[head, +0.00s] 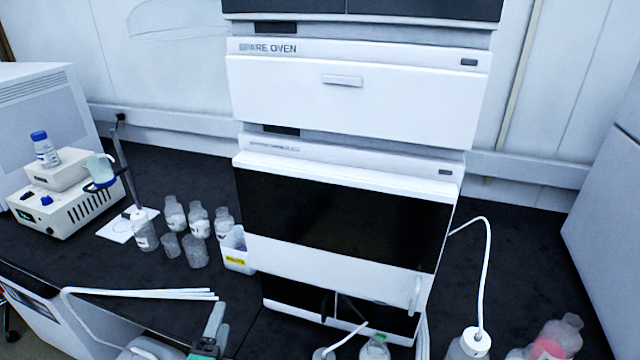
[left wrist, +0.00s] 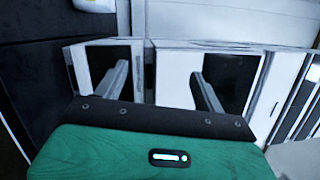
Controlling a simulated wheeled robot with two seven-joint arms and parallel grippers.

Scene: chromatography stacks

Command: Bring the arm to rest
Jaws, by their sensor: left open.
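My left gripper (head: 214,322) shows at the bottom edge of the head view, left of the middle, with part of its green body. It is in front of the dark bench, low and near the bench's front edge. In the left wrist view, the two grey fingers of the left gripper (left wrist: 162,76) stand apart with nothing between them. White fronts with dark panels lie beyond the fingers there. Most of the left arm is hidden below the head view. My right gripper shows in neither view.
The white oven stack (head: 340,215) stands mid-bench. Several clear bottles (head: 198,222) and a yellow-labelled white bin (head: 237,250) stand left of it. A white instrument (head: 75,200) stands further left. Capped bottles (head: 476,342) with tubing and a pink bottle (head: 556,338) stand at the front right.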

